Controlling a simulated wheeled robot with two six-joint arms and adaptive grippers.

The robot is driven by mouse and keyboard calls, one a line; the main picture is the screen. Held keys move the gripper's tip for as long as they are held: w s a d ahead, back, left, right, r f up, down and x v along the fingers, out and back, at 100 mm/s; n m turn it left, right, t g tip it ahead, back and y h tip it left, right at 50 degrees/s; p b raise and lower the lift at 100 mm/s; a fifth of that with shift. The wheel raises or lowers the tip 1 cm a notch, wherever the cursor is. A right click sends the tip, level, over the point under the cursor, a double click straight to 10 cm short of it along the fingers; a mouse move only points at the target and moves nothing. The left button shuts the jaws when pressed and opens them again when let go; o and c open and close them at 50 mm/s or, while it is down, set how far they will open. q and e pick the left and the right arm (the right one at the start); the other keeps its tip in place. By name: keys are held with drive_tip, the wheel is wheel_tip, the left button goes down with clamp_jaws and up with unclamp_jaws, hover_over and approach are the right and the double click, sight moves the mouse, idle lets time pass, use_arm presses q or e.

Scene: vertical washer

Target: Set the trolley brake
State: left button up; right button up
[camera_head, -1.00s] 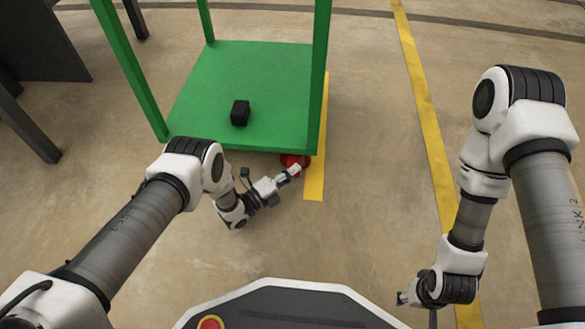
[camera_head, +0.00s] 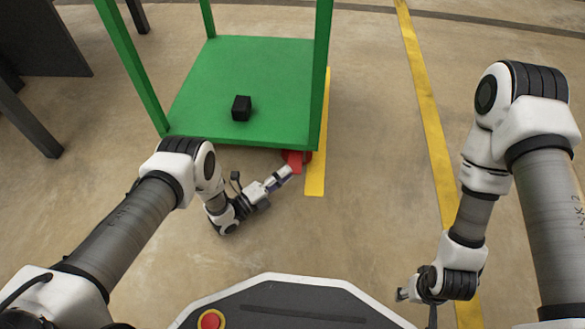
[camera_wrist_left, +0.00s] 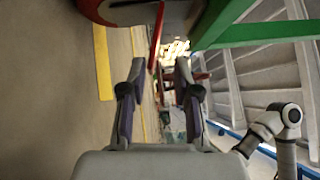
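The green trolley (camera_head: 185,110) stands ahead, left of centre. Under its near right corner is a red wheel (camera_head: 306,156) with a red brake pedal (camera_head: 295,165) sticking out. The wheel (camera_wrist_left: 100,8) and the thin red pedal (camera_wrist_left: 156,35) also show in the left wrist view. My left gripper (camera_head: 287,173) is just in front of the pedal. In the left wrist view its two fingers (camera_wrist_left: 160,72) are apart, with the pedal's edge beyond and between their tips; I cannot tell whether they touch. My right gripper (camera_head: 403,295) is far from the trolley, too small to read.
A small black block (camera_head: 241,108) lies on the trolley deck. Yellow floor lines (camera_head: 425,110) run right of the trolley, and the floor between is clear. A dark frame (camera_head: 40,40) stands at the far left. Grey steps (camera_wrist_left: 265,75) show in the left wrist view.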

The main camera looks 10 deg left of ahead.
use_arm(q)
drive_tip(key=v, duration=0.8)
drive_tip(key=shift+r, duration=0.1)
